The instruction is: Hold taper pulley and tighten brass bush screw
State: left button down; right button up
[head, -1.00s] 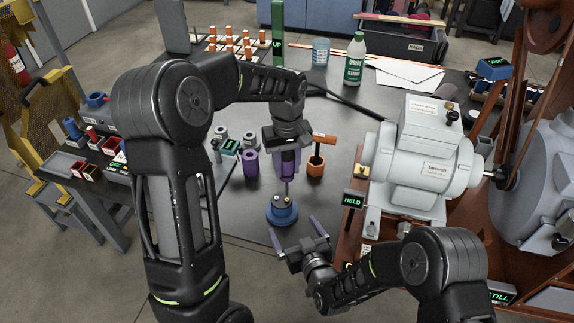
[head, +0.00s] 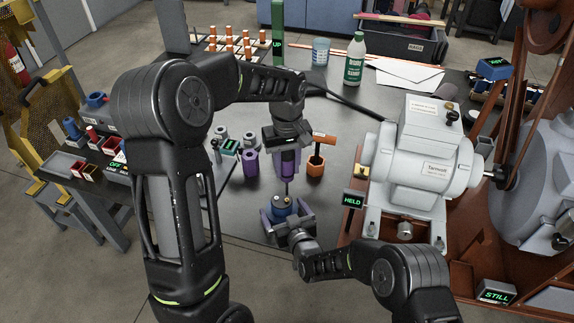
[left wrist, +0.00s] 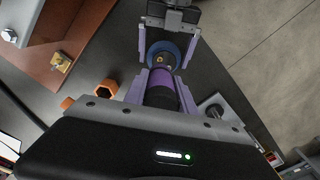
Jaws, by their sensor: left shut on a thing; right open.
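The taper pulley (head: 281,207) is a blue stepped disc near the bench's front edge, with brass on top; it also shows in the left wrist view (left wrist: 163,49). My left gripper (head: 287,165) is shut on an upright purple-handled screwdriver (left wrist: 160,84). Its thin shaft (head: 287,188) points down at the pulley's top; whether the tip sits in the brass bush screw I cannot tell. My right gripper (head: 286,214) is open at the pulley's near side, one finger on either side of it. It also shows in the left wrist view (left wrist: 167,40). Contact is unclear.
A purple cylinder (head: 250,163) and an orange holder with a hammer-like tool (head: 316,162) stand behind the pulley. The grey motor (head: 425,155) and a sign reading HELD (head: 352,200) are to the right. Small trays (head: 85,170) lie left. Bare bench lies left of the pulley.

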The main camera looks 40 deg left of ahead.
jog(key=shift+c, duration=0.6)
jog(key=c, duration=0.9)
jog(key=o, duration=1)
jog(key=shift+r, duration=0.25)
jog(key=shift+c, duration=0.3)
jog(key=c, duration=1.4)
